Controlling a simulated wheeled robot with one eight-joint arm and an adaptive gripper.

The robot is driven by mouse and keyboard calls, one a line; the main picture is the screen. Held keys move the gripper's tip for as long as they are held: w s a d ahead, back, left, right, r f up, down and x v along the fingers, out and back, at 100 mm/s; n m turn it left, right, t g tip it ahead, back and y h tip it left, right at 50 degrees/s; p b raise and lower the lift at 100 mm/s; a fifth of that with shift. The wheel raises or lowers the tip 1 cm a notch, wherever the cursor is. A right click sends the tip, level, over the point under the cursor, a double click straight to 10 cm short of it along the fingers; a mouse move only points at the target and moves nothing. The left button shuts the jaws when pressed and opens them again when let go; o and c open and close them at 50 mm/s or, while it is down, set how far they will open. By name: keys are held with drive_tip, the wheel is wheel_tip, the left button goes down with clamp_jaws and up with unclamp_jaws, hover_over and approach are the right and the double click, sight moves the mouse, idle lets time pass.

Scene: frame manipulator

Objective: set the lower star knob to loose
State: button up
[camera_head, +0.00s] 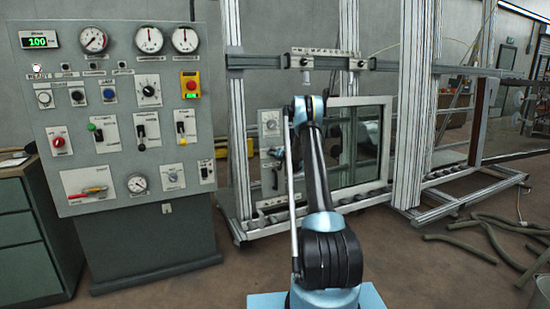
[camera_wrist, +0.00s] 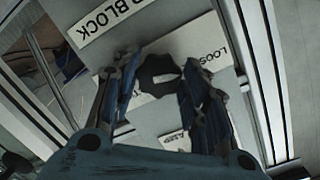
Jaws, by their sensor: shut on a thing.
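The dark star knob (camera_wrist: 158,76) sits on a pale plate in the wrist view. My gripper (camera_wrist: 160,84) is shut on it, one blue-grey finger on each side. A label reading LOOSE (camera_wrist: 212,50) is right of the knob. Another label (camera_wrist: 174,141), partly covered by a finger, is below it, and a large label ending in BLOCK (camera_wrist: 103,22) is above left. Which label the knob points to cannot be told. In the head view my arm reaches the plate at the window frame's left side and hides most of the knob and gripper.
A window frame (camera_head: 387,143) with glass stands in an aluminium profile rig (camera_head: 411,100). An upper dial (camera_head: 271,124) is on the plate left of the glass. A grey control panel (camera_head: 110,155) stands at the left. Hoses (camera_head: 485,240) lie on the floor at right.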

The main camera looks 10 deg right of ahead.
drive_tip(key=o, duration=1.1)
drive_tip(key=shift+f, duration=0.2)
drive_tip(key=shift+c, duration=0.2)
drive_tip(key=shift+r, duration=0.1)
drive_tip(key=v, duration=1.2)
drive_tip(key=shift+a, duration=0.1)
